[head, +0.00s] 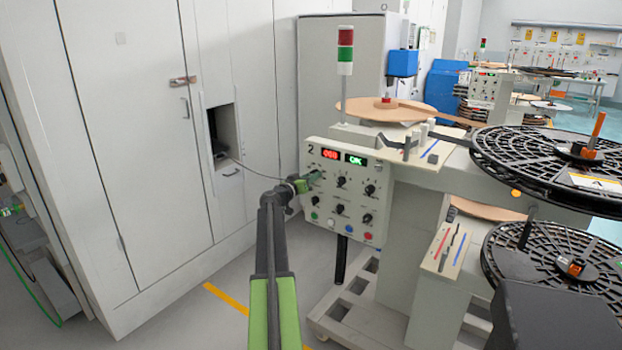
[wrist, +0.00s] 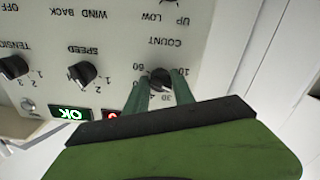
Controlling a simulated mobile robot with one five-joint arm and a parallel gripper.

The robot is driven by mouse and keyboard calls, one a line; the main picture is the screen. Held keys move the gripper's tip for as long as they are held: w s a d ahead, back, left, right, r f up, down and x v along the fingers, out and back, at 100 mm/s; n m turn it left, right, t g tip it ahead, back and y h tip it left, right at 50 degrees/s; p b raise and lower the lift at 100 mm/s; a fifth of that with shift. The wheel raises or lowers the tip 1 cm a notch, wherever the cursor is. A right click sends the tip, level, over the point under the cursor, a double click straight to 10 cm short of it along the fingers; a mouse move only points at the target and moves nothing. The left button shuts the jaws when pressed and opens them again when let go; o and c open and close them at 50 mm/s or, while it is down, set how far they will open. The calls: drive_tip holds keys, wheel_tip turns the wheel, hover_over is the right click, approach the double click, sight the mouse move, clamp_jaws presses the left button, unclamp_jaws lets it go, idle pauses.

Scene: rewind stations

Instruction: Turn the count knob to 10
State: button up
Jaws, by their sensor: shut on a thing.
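The count knob (wrist: 161,77) is a small black knob under the label COUNT on the panel, which appears upside down in the wrist view. My gripper (wrist: 160,84) has one green finger on each side of the knob and is shut on it. The fingers and palm hide part of the dial numbers, and I cannot tell which number the pointer marks. In the head view my gripper (head: 308,181) is at the upper left of the control panel (head: 324,207) and covers the count knob.
The speed knob (wrist: 83,73) and tension knob (wrist: 13,67) sit beside the count knob. A red display (head: 330,154) and a green OK display (head: 355,159) are above. Reels (head: 548,165) stand at right; a grey cabinet (head: 130,130) stands at left.

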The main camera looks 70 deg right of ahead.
drive_tip(key=shift+a+f, duration=0.1)
clamp_jaws()
drive_tip(key=shift+n, duration=0.3)
drive_tip(key=n, duration=0.8)
drive_tip(key=shift+r, duration=0.2)
drive_tip(key=shift+n, duration=0.4)
drive_tip(key=o, duration=1.1)
unclamp_jaws()
